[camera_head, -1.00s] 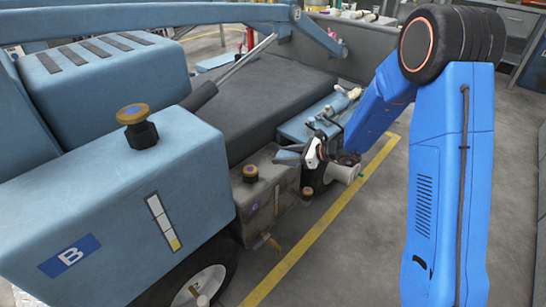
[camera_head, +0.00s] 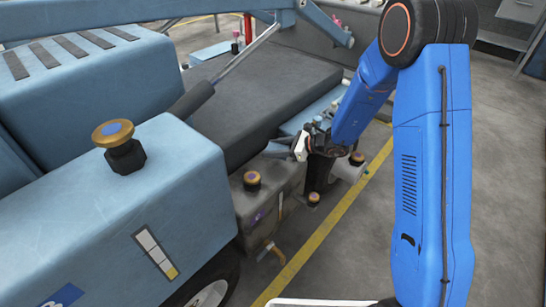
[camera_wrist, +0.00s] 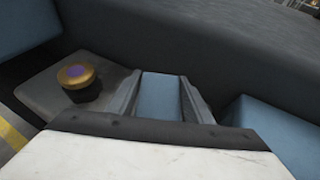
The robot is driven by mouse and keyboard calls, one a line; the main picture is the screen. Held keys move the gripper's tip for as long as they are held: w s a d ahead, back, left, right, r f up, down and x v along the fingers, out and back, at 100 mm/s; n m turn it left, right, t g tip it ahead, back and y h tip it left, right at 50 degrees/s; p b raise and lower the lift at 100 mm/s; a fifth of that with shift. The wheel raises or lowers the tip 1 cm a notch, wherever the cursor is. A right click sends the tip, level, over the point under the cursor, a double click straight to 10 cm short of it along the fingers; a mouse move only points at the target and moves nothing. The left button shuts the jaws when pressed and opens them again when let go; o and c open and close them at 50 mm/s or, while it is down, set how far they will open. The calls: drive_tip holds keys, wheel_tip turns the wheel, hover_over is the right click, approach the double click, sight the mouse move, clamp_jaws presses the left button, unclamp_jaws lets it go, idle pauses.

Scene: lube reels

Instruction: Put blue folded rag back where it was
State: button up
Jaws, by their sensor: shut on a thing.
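The blue folded rag (camera_wrist: 160,97) is between the two jaws of my gripper (camera_wrist: 160,88) in the wrist view. My gripper is shut on it. In the head view my gripper (camera_head: 292,149) is beside the blue machine, with the rag (camera_head: 277,150) showing as a small blue piece at its left. The rag is above the grey tank (camera_head: 266,196), near the dark flat deck; whether it touches anything cannot be told.
A gold-and-black cap (camera_head: 252,180) stands on the tank, and it also shows in the wrist view (camera_wrist: 76,82). A larger gold cap (camera_head: 113,135) tops the blue housing (camera_head: 110,210). The dark deck (camera_head: 255,95) lies behind. Open floor with a yellow line (camera_head: 335,215) is at the right.

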sight(273, 161)
drive_tip(key=shift+f, duration=2.25)
drive_tip(key=shift+f, duration=0.1)
drive_tip(key=o, duration=1.1)
drive_tip(key=v, duration=1.2)
drive_tip(key=shift+s, duration=0.1)
